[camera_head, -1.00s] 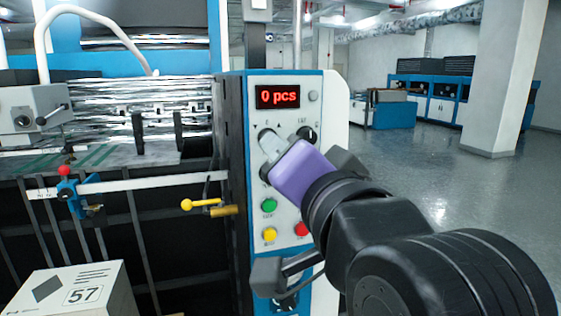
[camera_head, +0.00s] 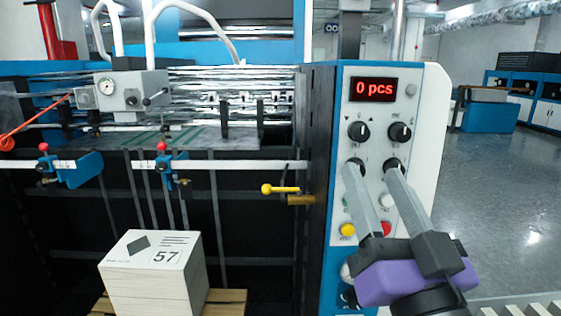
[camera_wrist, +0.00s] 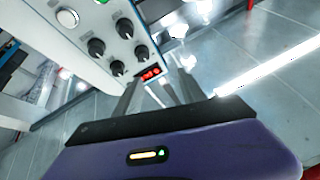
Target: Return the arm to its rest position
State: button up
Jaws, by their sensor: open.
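My gripper (camera_head: 376,180) is in front of the control panel (camera_head: 342,100) in the head view, its two grey fingers spread and pointing up at the lower knobs. Nothing is between the fingers. Its purple body covers the panel's lower part, and I cannot tell whether a fingertip touches a knob. In the wrist view my gripper (camera_wrist: 158,92) shows its fingers apart, with the panel (camera_wrist: 75,20) and its black knobs to the upper left. The red display (camera_head: 373,89) reads "0 pcs".
A paper stack (camera_head: 150,258) marked 57 sits on a wooden pallet (camera_head: 226,298) at lower left. The laminating machine with its rollers (camera_head: 200,90) fills the left side. A yellow-knobbed lever (camera_head: 280,189) sticks out left of the panel. Open floor (camera_head: 495,200) lies to the right.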

jog(key=s+d+f+n+g, duration=0.15)
jog(key=s+f, duration=0.35)
jog(key=f, duration=0.5)
jog(key=s+d+f+n, duration=0.2)
jog(key=s+f, duration=0.3)
jog(key=f, duration=0.5)
jog(key=s+d+f+m+g+h, duration=0.1)
jog(key=s+d+f+g, duration=0.1)
jog(key=s+f, duration=0.6)
jog(key=s+d+f+m+g+h, duration=0.1)
jog(key=s+f+g, duration=0.3)
jog(key=s+f, duration=0.4)
jog(key=s+d, duration=0.1)
jog(key=s, duration=0.5)
jog(key=shift+s+d+f+g, duration=0.3)
jog(key=shift+d+g, duration=0.05)
